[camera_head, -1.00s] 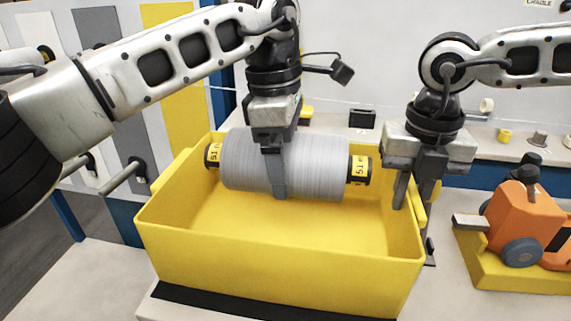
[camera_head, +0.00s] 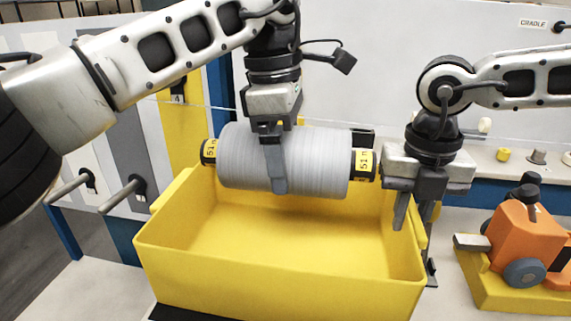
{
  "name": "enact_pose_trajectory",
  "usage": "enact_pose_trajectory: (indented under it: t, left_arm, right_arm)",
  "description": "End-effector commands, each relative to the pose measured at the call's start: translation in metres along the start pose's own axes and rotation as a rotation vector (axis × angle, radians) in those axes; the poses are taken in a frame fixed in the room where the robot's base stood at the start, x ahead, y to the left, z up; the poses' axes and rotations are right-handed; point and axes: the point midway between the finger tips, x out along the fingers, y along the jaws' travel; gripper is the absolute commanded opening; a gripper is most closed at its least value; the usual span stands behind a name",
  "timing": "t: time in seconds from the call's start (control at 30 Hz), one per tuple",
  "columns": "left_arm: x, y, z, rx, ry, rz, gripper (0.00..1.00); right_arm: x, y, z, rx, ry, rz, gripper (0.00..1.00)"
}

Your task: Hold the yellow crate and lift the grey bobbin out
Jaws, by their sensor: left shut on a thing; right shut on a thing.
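The grey bobbin (camera_head: 318,162) is a wound cylinder with black ends and yellow labels. It hangs level over the back part of the yellow crate (camera_head: 285,268), and its lower side is near rim height. My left gripper (camera_head: 278,182) is shut on the bobbin from above, one finger showing down its front side. My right gripper (camera_head: 412,215) is shut on the crate's right wall, one finger inside and one outside. The crate stands upright, and its visible floor is bare. The bobbin hides part of the crate's back wall.
An orange and grey machine (camera_head: 524,243) on a yellow base stands to the right of the crate. Behind is a pale shelf with a small yellow piece (camera_head: 503,154) and a grey piece (camera_head: 538,157). Pegs (camera_head: 122,194) stick out from panels at the left.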

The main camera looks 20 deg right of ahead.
Motion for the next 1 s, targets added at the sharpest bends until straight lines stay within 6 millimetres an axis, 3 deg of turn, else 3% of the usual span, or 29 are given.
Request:
enact_pose_trajectory:
  t: [0.5, 1.0]
  left_arm:
    - [-0.036, 0.000, 0.005, 0.000, -0.001, 0.003, 0.24]
    - [-0.038, 0.000, 0.005, 0.001, -0.002, 0.002, 0.24]
  right_arm:
    - [0.004, -0.002, -0.003, 0.001, 0.013, -0.007, 0.00]
    - [0.004, -0.002, -0.003, 0.001, 0.012, -0.007, 0.00]
